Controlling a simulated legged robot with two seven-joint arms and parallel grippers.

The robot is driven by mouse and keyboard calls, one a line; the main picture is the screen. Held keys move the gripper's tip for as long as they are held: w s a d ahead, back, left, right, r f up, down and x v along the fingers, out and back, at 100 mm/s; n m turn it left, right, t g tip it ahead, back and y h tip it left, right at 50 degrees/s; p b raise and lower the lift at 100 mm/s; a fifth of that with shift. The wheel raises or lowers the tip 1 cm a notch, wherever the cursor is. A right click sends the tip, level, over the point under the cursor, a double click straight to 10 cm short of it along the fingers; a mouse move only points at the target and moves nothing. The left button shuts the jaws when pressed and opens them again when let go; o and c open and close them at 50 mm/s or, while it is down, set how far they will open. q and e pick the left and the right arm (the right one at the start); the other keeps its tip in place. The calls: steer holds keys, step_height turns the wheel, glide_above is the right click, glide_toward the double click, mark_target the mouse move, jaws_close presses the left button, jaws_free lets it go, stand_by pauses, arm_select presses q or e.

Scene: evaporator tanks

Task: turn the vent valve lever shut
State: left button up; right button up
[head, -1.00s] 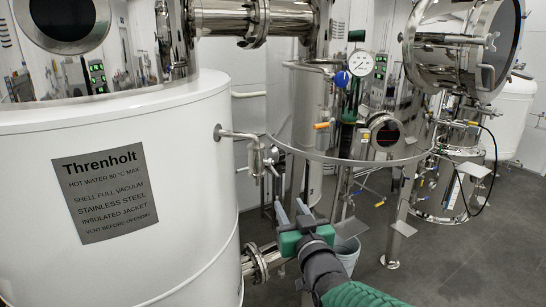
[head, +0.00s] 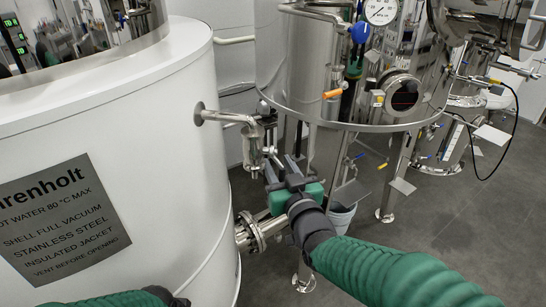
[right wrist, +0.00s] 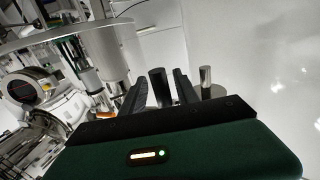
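The vent valve (head: 254,138) is a small metal fitting on a short pipe from the side of the white tank (head: 150,150). My right gripper (head: 281,168) is just below and right of it, fingers pointing up towards it. In the right wrist view my right gripper (right wrist: 163,88) has its two dark fingers apart. A dark upright cylinder (right wrist: 160,88), which looks like the lever's grip, shows between them. I cannot tell whether the fingers touch it. A shiny metal post (right wrist: 206,82) stands just right of the fingers. My left arm shows at the bottom left; its gripper is out of view.
A steel vessel with a round rim (head: 350,124) and a pressure gauge (head: 381,10) stands close behind on the right. A flanged pipe (head: 262,228) leaves the white tank below my gripper. A bucket (head: 342,217) stands on the floor. Grey floor is open at the right.

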steer(key=shift+s+d+r, duration=0.15)
steer(key=shift+s+d, duration=0.1)
steer(key=shift+s, duration=0.15)
steer(key=shift+c, duration=0.3)
steer(key=shift+s+r, duration=0.1)
steer(key=shift+s, duration=0.15)
steer(key=shift+c, duration=1.2)
steer(key=shift+a, duration=0.1)
steer(key=shift+c, duration=1.2)
steer(key=shift+a, duration=0.3)
jaws_close()
steer(key=shift+d, duration=0.15)
